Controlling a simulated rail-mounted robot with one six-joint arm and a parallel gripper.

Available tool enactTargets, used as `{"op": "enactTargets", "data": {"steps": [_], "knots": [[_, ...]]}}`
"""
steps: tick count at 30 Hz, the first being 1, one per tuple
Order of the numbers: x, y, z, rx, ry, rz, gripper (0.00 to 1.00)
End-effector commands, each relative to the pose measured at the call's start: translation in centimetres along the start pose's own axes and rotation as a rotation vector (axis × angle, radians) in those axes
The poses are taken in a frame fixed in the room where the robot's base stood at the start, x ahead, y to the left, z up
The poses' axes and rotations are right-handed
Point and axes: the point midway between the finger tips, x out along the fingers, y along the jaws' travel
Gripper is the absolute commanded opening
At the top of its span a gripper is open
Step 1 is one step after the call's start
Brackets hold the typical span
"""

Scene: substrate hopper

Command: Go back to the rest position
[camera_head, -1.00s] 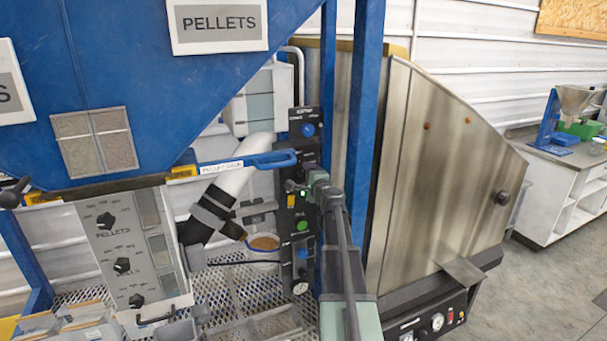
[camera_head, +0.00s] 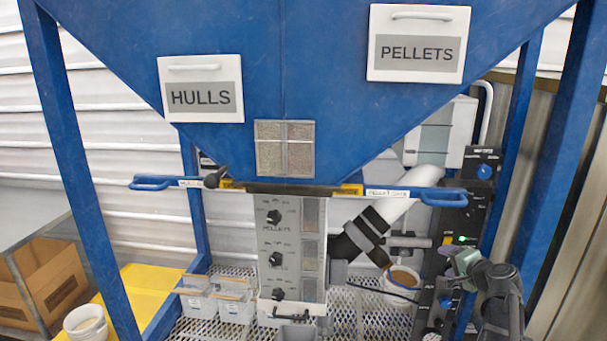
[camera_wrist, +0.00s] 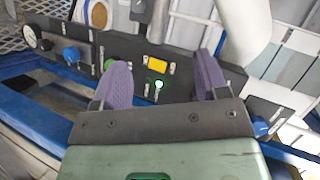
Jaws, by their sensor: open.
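My gripper (camera_wrist: 161,88) is open, its two purple-grey fingers apart with nothing between them. In the head view my gripper (camera_head: 458,258) is at the lower right, in front of the same tall control panel (camera_head: 462,225). I cannot tell whether the fingers touch the panel.
The blue hopper (camera_head: 340,60) on blue posts fills the upper middle. A knob box (camera_head: 290,240) hangs below it. A white bucket (camera_head: 401,284) stands on the mesh shelf beside the panel. Cardboard boxes (camera_head: 45,280) and a yellow surface (camera_head: 135,290) are at the left.

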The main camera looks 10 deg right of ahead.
Motion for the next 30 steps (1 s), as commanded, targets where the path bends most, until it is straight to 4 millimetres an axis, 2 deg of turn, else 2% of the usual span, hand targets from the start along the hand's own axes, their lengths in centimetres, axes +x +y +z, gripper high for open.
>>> {"op": "enactTargets", "data": {"steps": [1,4,5,6,9,12,15,17,30], "knots": [[0.3,1.0,5.3,-0.110,-0.135,0.105,0.67],[-0.2,3.6,15.2,-0.347,-0.423,0.356,0.67],[-0.8,4.5,18.1,-0.421,-0.509,0.437,0.67],[-2.0,5.5,21.9,-0.525,-0.620,0.550,0.67],[-5.6,6.9,29.7,-0.790,-0.836,0.806,0.67],[-6.7,6.3,34.4,-0.968,-0.906,0.878,0.67],[-6.2,5.2,37.7,-1.042,-0.948,0.842,0.67],[-6.0,4.9,38.6,-1.061,-0.959,0.832,0.67],[-5.8,4.8,38.8,-1.064,-0.960,0.827,0.67]]}}
